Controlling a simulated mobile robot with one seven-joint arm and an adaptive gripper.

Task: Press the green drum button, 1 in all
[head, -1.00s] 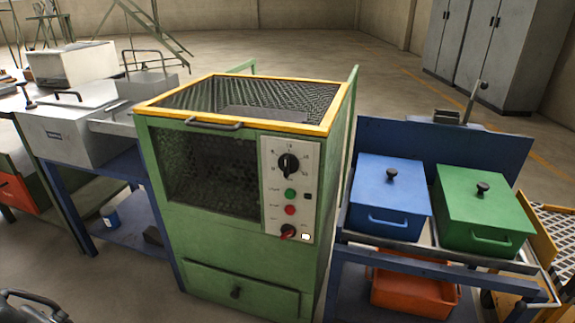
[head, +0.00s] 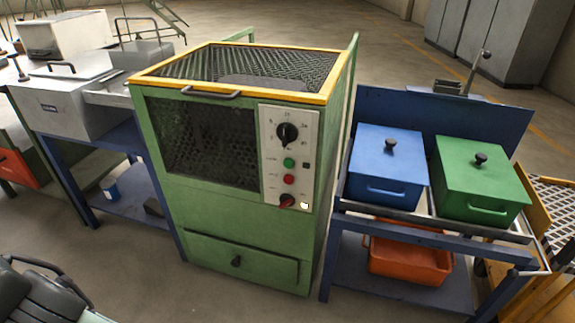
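The green drum button (head: 289,163) sits on the white control panel (head: 270,188) on the front of the green furnace cabinet (head: 215,215). It lies below a black rotary dial (head: 287,133) and above a red button (head: 288,180). A red rotary switch (head: 287,201) is at the panel's bottom. Dark grey parts of my own arm show at the lower left corner, well apart from the panel. My gripper's fingertips cannot be made out there.
A blue lidded box (head: 385,170) and a green lidded box (head: 480,182) stand on a blue bench at right, with an orange bin (head: 410,262) below. A grey box unit (head: 65,105) stands on a blue table at left. Floor in front of the cabinet is clear.

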